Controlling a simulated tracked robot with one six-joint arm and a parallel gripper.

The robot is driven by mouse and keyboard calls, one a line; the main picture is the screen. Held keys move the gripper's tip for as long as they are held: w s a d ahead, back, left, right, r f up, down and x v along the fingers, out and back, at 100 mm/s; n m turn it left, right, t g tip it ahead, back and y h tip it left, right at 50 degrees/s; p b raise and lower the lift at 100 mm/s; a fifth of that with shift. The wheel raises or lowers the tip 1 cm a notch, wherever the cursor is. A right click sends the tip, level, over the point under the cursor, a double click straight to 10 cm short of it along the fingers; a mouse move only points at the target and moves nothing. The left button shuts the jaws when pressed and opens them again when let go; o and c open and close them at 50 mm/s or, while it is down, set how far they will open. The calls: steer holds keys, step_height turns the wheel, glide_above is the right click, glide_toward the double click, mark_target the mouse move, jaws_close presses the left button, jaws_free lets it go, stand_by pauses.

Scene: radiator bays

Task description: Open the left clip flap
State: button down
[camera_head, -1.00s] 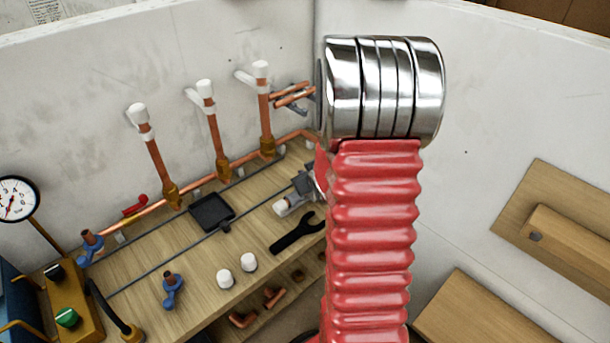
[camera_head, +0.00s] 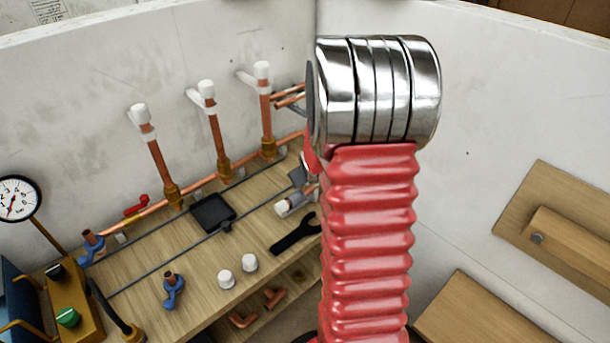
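Three upright copper pipes rise along the wall, each with a white cap and a white bracket-like piece behind it that may be a clip with its flap. The left white piece (camera_head: 131,117) is at the leftmost pipe (camera_head: 158,158); whether a flap there is open or shut is too small to tell. Similar white pieces show at the middle pipe (camera_head: 214,132) and the right pipe (camera_head: 266,112). My gripper is mostly hidden behind my red-sleeved arm; a small grey part (camera_head: 297,175) left of the arm may belong to it. Its fingertips cannot be made out.
The wooden bench (camera_head: 150,262) carries a black tray (camera_head: 212,212), a black wrench (camera_head: 294,236), white caps (camera_head: 249,263) and a blue-handled valve (camera_head: 173,291). A pressure gauge (camera_head: 16,198) stands at left. Wooden boards (camera_head: 561,226) are at right. My arm blocks the centre-right.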

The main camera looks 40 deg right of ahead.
steer(key=shift+f, duration=0.15)
stand_by(0.6)
steer(key=c, duration=1.7)
jaws_free()
steer(key=shift+a+r, duration=0.1)
steer(key=shift+r, duration=0.1)
